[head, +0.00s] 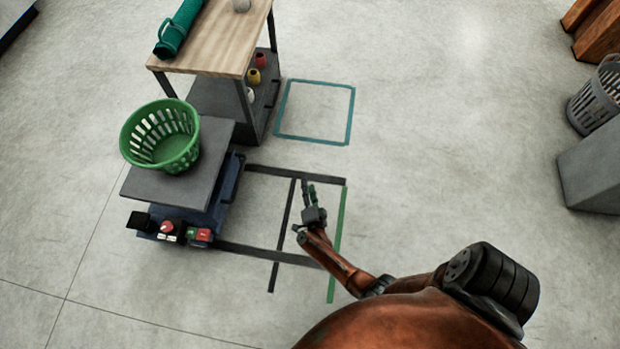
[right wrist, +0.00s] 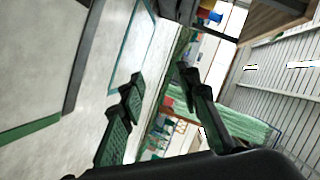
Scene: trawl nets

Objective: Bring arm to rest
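My right arm (head: 335,265) reaches forward from the lower right of the head view, over the floor. My right gripper (head: 308,186) is at its end, above the taped floor area and right of the low blue cart. In the right wrist view my right gripper (right wrist: 160,76) has its two dark fingers apart, with nothing between them. It touches nothing that I can see. My left gripper is not in view.
A green basket (head: 184,163) sits on the grey-topped cart (head: 140,187) at left. A wood-topped workbench (head: 225,48) stands behind it. A teal floor square (head: 350,115) is empty. A grey basket (head: 590,105) and a grey block (head: 598,165) are at far right. Floor between is clear.

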